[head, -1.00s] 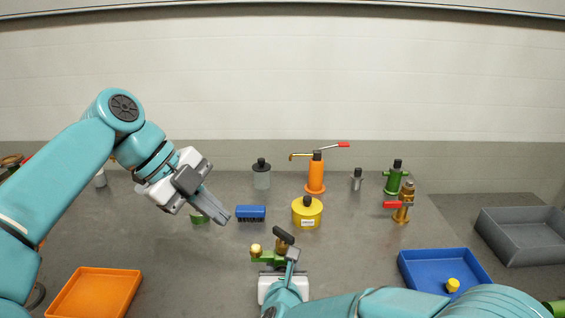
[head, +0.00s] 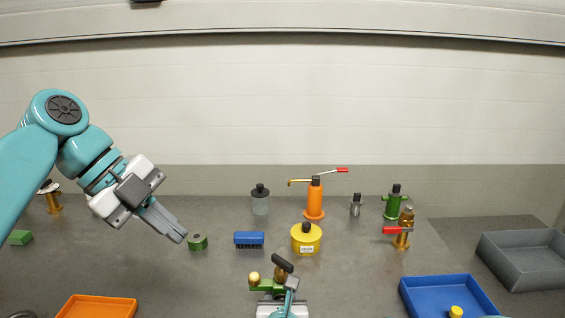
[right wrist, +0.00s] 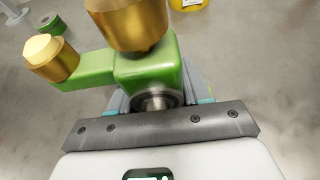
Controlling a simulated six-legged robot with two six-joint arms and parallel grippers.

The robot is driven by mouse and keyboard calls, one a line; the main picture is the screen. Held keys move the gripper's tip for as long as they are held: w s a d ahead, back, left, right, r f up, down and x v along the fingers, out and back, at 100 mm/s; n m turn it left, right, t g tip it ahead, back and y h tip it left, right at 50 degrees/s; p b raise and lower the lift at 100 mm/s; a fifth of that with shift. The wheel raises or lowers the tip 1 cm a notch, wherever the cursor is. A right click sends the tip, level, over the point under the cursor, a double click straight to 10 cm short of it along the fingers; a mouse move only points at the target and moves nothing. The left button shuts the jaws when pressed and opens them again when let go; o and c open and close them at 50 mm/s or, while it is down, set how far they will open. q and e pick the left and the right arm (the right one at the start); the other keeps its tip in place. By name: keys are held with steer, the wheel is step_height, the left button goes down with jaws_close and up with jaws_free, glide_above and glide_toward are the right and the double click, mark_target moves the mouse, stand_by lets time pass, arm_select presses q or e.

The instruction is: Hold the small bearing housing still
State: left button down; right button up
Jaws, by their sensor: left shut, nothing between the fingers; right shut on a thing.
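The small bearing housing (right wrist: 148,70) is a green body with a round bearing face and brass cylinders, close up in the right wrist view. In the head view it shows as a small green and brass piece (head: 262,286) at the bottom middle. My right gripper (right wrist: 155,98) is shut on it, its fingers partly hidden by the green body. The housing appears clear of the table, but its exact height is hard to tell. My left gripper (head: 181,237) is shut and empty, left of the housing, its tips beside a round green part (head: 198,243).
A blue tray (head: 418,291) and grey bin (head: 522,260) are right; an orange tray (head: 97,307) is lower left. Bare table lies between.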

arm_select(q)
steer(key=shift+s+a+r, duration=0.2)
steer(key=shift+a+r, duration=0.05)
steer(key=shift+a, duration=0.05)
arm_select(e)
steer(key=shift+f, duration=0.1)
steer(key=shift+c, duration=0.6)
steer(key=shift+r, duration=0.2)
steer(key=shift+w+r, duration=0.1)
steer(key=shift+r, duration=0.45)
arm_select(q)
steer(key=shift+w, duration=0.1)
